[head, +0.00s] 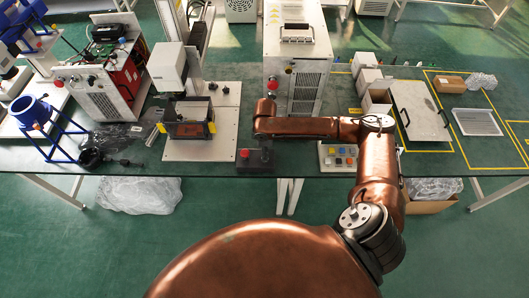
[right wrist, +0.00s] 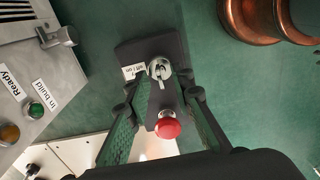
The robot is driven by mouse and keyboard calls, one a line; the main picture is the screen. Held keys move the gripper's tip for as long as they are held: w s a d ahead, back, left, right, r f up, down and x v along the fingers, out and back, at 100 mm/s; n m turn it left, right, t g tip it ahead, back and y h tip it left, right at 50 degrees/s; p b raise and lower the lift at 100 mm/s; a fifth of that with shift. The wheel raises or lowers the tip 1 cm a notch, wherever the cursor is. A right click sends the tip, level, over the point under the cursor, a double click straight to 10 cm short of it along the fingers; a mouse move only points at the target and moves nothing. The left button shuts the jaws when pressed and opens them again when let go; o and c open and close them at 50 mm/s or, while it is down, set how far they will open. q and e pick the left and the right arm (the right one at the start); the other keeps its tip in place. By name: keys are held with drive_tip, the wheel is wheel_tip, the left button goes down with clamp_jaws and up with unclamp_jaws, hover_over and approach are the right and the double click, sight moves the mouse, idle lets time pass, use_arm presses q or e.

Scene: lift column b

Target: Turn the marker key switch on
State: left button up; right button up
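The key switch (right wrist: 160,72) is a round silver lock with a key in it, on a dark box (right wrist: 130,52) with a small off/on label beside it. A red button (right wrist: 168,128) is on the same box; it also shows in the head view (head: 244,153). My right gripper (right wrist: 166,84) is open, its fingertips on either side close to the key. I cannot tell whether they touch it. In the head view the right gripper (head: 265,148) points down over the box and hides the key switch. My left gripper is not in view.
A laser marker (head: 170,66) on a light base stands left of the box. A grey cabinet (head: 297,65) stands behind it. A button panel (head: 338,158) lies to the right. In the wrist view, a panel with a green button (right wrist: 36,110) is at the left.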

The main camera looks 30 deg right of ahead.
clamp_jaws()
idle(0.4)
drive_tip(key=shift+r+m+p, duration=0.2)
drive_tip(key=shift+m+p, duration=0.1)
drive_tip(key=shift+p, duration=0.4)
drive_tip(key=m+p, duration=0.8)
drive_tip(key=p, duration=0.6)
drive_tip(key=shift+r+m, duration=0.1)
drive_tip(key=shift+m, duration=0.3)
drive_tip(key=shift+w+m+p, duration=0.1)
drive_tip(key=shift+m+p, duration=1.3)
drive_tip(key=shift+p, duration=0.3)
